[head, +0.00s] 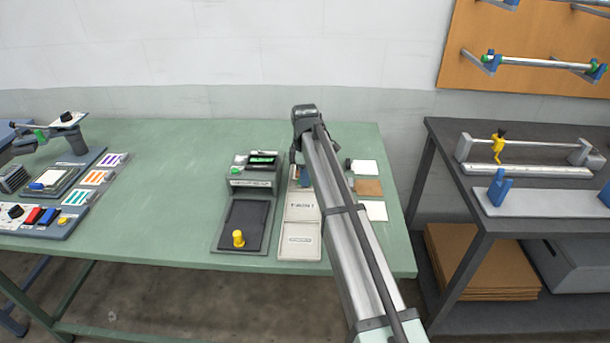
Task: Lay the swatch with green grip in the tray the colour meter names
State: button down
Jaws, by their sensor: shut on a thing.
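My gripper (294,158) points down over the back of the pale trays, right of the colour meter. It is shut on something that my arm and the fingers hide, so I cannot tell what. The grey colour meter (255,184) has a dark display (262,158) with bright marks too small to read. A small green part (238,170) shows at its left; I cannot tell whether it is a grip. The middle tray (301,207) has a label that I cannot read surely; the front tray (299,244) looks empty.
A white card (365,167), a brown card (369,187) and another white card (374,211) lie right of my arm. A dark plate with a yellow knob (239,238) lies before the meter. A control panel (40,215) stands far left. The table (165,185) between is clear.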

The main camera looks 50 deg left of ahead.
jog(key=shift+f, duration=0.45)
dwell(0.7)
jog(key=shift+c, duration=2.1)
grip_release()
jog(key=shift+r, duration=0.2)
jog(key=shift+r, duration=3.35)
